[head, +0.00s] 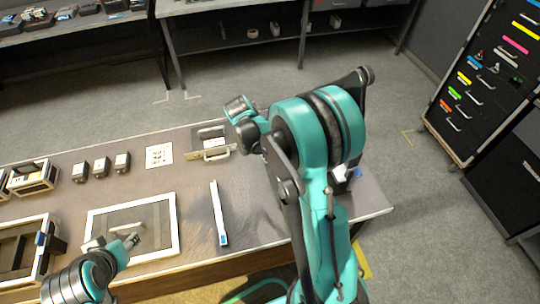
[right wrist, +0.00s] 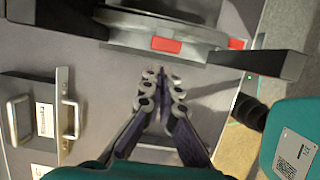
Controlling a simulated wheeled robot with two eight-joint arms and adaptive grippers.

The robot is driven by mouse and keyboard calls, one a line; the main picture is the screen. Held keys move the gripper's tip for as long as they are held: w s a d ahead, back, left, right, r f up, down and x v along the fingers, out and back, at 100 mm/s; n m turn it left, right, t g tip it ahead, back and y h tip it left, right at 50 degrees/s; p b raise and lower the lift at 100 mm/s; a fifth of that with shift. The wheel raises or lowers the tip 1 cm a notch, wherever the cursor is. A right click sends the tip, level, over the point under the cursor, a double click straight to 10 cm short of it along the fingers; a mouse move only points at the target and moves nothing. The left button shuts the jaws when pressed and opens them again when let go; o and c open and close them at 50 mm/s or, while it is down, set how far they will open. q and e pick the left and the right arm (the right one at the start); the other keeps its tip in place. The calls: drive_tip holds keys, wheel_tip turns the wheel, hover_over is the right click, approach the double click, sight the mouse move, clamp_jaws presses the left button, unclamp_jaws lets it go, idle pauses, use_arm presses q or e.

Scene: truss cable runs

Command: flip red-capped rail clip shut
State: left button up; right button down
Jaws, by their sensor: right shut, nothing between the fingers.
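In the right wrist view, a red cap (right wrist: 166,44) sits on a grey and black rail assembly (right wrist: 120,42) across the top. A second red piece (right wrist: 236,43) shows further right on it. I cannot tell whether the clip under either red part is open or shut. My right gripper (right wrist: 162,76) is shut and empty, with its fingertips just below the first red cap in the picture; contact is not visible. In the head view the right arm hides its gripper and the rail clip. My left gripper (head: 131,240) is over the white-framed panel, away from the clip.
A box with a handle (head: 213,144) stands at the table's back edge; a handled box (right wrist: 40,115) shows left in the right wrist view. A white bar (head: 218,214), a white-framed panel (head: 174,220) and several small dark blocks (head: 101,167) lie on the table (head: 190,185).

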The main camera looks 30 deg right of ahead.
use_arm(q)
drive_tip(key=shift+a+r+p, duration=0.2)
drive_tip(key=shift+r+p, duration=0.4)
drive_tip(key=shift+p, duration=0.05)
drive_tip(key=shift+a+r+p, duration=0.2)
drive_tip(key=shift+r+p, duration=0.35)
drive_tip(key=shift+p, duration=0.05)
use_arm(e)
drive_tip(key=a+v, duration=0.1)
drive_tip(key=v, duration=0.9)
drive_tip(key=shift+w+a, duration=0.25)
drive_tip(key=shift+a, duration=0.2)
use_arm(q)
wheel_tip(320, 180, down, 7)
drive_tip(key=b, duration=0.7)
use_arm(e)
drive_tip(key=s+a+m+t+y, duration=0.1)
drive_tip(key=s+a+m+t, duration=0.2)
drive_tip(key=s+m, duration=0.4)
drive_tip(key=s+a+m+t+y, duration=0.2)
drive_tip(key=s+a+m+t, duration=0.2)
drive_tip(key=s+m, duration=0.4)
drive_tip(key=shift+f+t, duration=0.35)
drive_tip(key=shift+t, duration=0.15)
